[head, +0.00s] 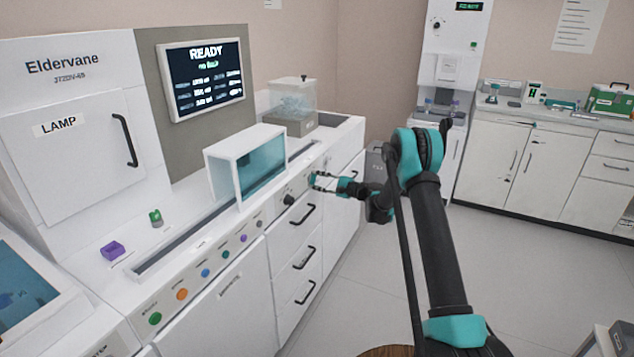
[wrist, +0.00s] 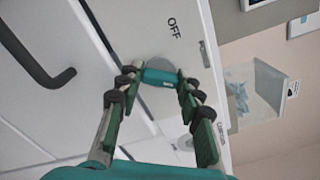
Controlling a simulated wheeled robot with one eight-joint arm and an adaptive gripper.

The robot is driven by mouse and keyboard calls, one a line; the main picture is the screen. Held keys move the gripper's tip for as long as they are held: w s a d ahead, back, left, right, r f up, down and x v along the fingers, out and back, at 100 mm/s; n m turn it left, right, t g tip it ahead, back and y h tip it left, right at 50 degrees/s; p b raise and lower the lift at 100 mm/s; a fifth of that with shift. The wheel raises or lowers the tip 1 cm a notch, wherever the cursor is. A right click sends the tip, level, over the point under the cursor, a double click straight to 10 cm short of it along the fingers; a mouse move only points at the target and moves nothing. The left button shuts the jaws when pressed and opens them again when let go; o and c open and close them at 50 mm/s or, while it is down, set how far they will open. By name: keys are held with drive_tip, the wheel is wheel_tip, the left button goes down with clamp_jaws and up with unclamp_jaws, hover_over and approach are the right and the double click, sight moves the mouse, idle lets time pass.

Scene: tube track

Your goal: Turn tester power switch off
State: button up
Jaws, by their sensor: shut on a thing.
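The tester is the long white bench machine with a screen (head: 205,78) reading READY. My gripper (head: 321,182) is at the right part of the machine's front edge. In the wrist view, my gripper (wrist: 158,82) has its two fingers on either side of the teal handle, shut on it. In the head view, the handle is too small and covered by the fingers to make out clearly.
A dark knob (head: 289,199) is left of my gripper. Drawers with black handles (head: 303,214) lie below it. A glass-sided hood (head: 245,163) and a clear box (head: 292,100) stand on the bench. The floor (head: 500,255) to the right is open.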

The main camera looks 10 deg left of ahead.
drive_tip(key=n, duration=0.4)
drive_tip(key=shift+f+n, duration=0.1)
drive_tip(key=shift+n, duration=0.2)
drive_tip(key=n, duration=0.3)
drive_tip(key=shift+n, duration=0.4)
drive_tip(key=n, duration=0.4)
drive_tip(key=shift+n, duration=1.7)
drive_tip(key=shift+d, duration=0.1)
drive_tip(key=o, duration=1.2)
drive_tip(key=shift+c, duration=0.2)
drive_tip(key=v, duration=1.2)
